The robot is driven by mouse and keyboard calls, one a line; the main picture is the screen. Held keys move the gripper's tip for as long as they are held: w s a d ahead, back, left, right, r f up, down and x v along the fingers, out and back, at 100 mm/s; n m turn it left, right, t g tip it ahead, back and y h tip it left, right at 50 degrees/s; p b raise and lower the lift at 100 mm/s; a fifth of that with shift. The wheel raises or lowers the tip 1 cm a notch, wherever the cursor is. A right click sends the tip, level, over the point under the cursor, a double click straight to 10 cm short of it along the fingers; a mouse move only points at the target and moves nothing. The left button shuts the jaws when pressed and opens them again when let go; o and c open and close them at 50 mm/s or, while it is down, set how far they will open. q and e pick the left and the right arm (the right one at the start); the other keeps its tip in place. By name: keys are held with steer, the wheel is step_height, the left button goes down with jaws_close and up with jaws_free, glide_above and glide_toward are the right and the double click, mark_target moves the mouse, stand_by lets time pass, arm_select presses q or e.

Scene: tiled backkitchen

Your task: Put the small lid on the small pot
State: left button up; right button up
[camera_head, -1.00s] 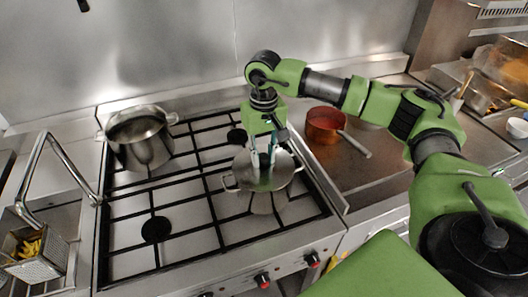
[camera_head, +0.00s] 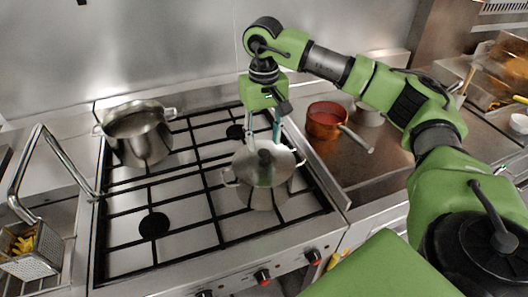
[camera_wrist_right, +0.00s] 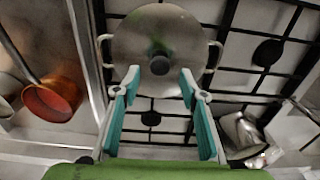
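The small pot (camera_head: 264,192) stands on the right front part of the gas stove. The small lid (camera_head: 245,165), a metal disc with a black knob, lies over the pot's mouth and looks flat on the rim. In the right wrist view the lid (camera_wrist_right: 135,40) covers the opening between the pot's two side handles. My right gripper (camera_head: 264,142) is above the lid, pointing down. Its fingertips (camera_wrist_right: 158,78) are apart on either side of the knob in the wrist view, with nothing between them. My left gripper is not in view.
A large open pot (camera_head: 142,142) stands at the stove's back left. A copper saucepan (camera_head: 324,122) with a long handle is on the counter to the right. A fryer basket (camera_head: 35,252) with yellow food is at far left. The stove's front left grate is clear.

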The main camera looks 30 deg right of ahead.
mark_target(264, 152)
step_height(264, 152, up, 7)
steer(key=b, duration=0.1)
steer(key=shift+r+b, duration=0.15)
steer(key=shift+b, duration=0.15)
stand_by(0.4)
